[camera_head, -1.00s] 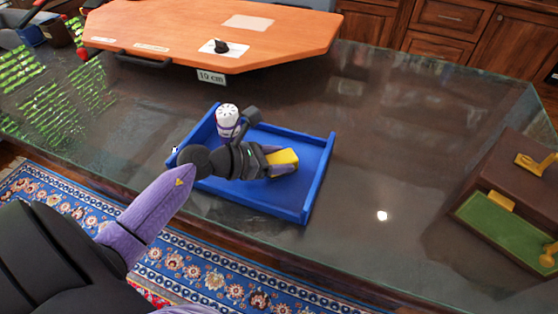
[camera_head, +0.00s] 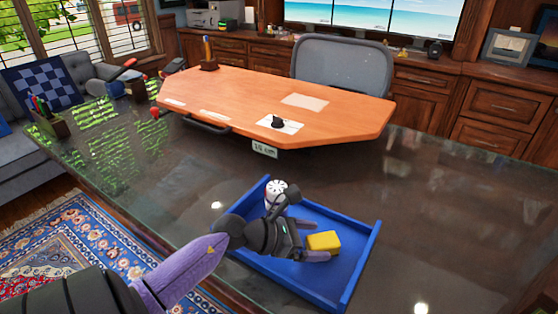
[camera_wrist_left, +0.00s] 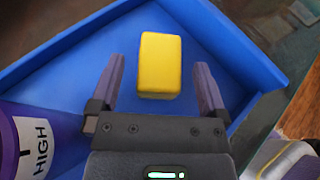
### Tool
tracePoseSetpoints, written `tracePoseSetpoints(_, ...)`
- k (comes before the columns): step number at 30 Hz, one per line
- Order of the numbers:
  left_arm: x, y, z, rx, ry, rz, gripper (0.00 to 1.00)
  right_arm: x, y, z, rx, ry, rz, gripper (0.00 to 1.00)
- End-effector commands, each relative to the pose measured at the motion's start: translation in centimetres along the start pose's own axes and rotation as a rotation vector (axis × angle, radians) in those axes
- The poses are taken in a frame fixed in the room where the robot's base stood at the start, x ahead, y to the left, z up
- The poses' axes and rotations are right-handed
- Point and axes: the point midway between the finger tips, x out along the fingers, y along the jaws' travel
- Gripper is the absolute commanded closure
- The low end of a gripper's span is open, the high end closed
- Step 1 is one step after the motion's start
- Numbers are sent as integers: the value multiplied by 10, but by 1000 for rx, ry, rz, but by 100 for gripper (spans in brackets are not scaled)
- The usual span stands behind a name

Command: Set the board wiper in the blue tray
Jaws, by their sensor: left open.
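The board wiper, a yellow block (camera_head: 324,241), lies on the floor of the blue tray (camera_head: 362,262). In the left wrist view the yellow block (camera_wrist_left: 160,62) shows between and ahead of my fingertips, with blue floor visible on both sides. My left gripper (camera_head: 313,241) is open over the tray, its fingers apart from the block and holding nothing. It also shows in the left wrist view (camera_wrist_left: 160,70). The near left part of the tray is hidden by my left arm. My right gripper is not in view.
A white-topped bottle (camera_head: 276,189) stands in the tray's back left, close to my left gripper; its purple side (camera_wrist_left: 40,140) shows in the wrist view. An orange raised board (camera_head: 340,108) stands behind. The glass tabletop (camera_head: 430,200) is clear to the right.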

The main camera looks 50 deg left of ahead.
Motion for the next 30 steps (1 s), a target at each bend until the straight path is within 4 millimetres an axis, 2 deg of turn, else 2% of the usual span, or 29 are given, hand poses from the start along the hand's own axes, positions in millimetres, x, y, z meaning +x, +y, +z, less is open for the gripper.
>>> tracePoseSetpoints(6, -55, 0, 2, 0, 4, 0, 4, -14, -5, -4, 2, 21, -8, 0)
tracePoseSetpoints(12, -91, 0, 2, 0, 1, 0, 4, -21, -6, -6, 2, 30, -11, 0)
tracePoseSetpoints(18, -102, 0, 1, 2, 0, -1, 4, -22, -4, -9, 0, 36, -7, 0)
tracePoseSetpoints(30, -102, 0, 1, 2, 0, -1, 4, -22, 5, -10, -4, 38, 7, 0)
